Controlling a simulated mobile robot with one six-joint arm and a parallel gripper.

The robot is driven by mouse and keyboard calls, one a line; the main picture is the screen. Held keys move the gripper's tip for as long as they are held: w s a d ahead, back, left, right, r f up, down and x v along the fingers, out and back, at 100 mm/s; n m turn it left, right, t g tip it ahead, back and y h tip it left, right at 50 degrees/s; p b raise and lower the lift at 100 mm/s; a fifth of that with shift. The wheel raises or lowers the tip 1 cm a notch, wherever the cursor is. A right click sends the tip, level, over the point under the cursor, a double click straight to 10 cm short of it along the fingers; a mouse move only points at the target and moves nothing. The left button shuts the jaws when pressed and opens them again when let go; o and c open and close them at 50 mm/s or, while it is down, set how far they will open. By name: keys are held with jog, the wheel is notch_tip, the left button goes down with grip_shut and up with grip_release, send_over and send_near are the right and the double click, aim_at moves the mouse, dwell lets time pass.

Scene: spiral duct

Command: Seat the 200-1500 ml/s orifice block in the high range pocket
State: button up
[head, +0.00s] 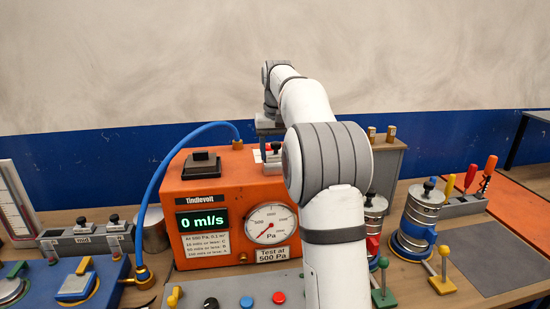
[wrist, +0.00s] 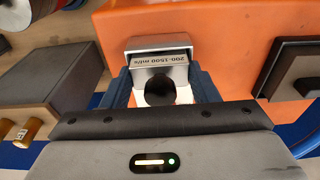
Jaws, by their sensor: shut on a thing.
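The orifice block (wrist: 172,62), silver with a black knob and a label reading 200-1500 ml/s, is between the blue fingers of my gripper (wrist: 160,88) in the wrist view. My gripper is shut on it, over the orange test box. In the head view the block (head: 273,151) shows only in part at the top right of the orange Tindlevolt box (head: 190,184), beside my arm. The high range pocket cannot be made out; block and arm cover that area. I cannot tell whether the block is in it or above it.
A blue hose (head: 150,190) arches to the box's top. A grey rack (head: 85,238) with knobbed blocks is at left. A grey box with brass fittings (wrist: 45,88) and metal canisters (head: 415,222) stand at right.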

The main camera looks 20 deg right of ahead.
jog(key=shift+r, duration=0.1)
notch_tip(320, 180, up, 10)
jog(key=shift+f+p, duration=0.25)
jog(key=shift+p, duration=0.65)
